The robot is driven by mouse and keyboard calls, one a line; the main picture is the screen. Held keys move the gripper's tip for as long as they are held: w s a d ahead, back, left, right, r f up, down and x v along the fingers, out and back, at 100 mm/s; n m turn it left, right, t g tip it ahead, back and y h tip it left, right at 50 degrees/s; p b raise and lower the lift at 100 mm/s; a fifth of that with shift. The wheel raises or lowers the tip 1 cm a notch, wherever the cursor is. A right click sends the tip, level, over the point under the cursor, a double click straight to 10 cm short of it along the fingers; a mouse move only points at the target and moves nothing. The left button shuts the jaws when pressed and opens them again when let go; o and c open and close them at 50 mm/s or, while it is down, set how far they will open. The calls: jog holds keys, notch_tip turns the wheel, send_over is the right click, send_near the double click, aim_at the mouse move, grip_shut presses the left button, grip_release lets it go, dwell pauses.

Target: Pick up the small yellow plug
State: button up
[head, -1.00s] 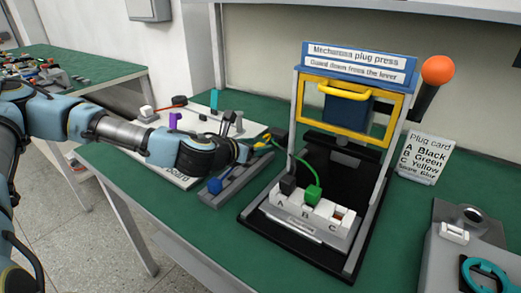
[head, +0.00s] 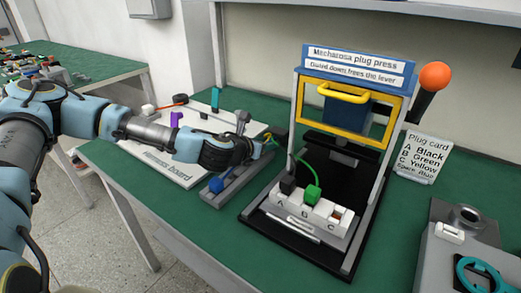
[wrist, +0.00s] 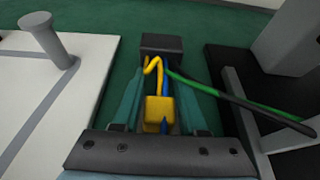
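The small yellow plug (wrist: 159,112) sits between my gripper's two teal fingers in the wrist view. Its yellow cable bends up towards a black block (wrist: 162,47). My gripper (wrist: 158,78) is open around the plug, with narrow gaps showing on both sides. In the head view my gripper (head: 262,150) is low over the grey rail (head: 240,184), between the white board and the press. The plug is mostly hidden there. A blue cable (wrist: 166,72) runs beside the yellow one.
The plug press (head: 299,130) stands to the right, guard raised. Its block holds a black plug (head: 288,184) at A and a green plug (head: 312,192) at B; C is empty. A blue plug (head: 216,185) sits on the rail. The green cable (wrist: 240,102) crosses beside my right finger.

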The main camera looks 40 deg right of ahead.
grip_shut()
jog(key=shift+r, duration=0.1)
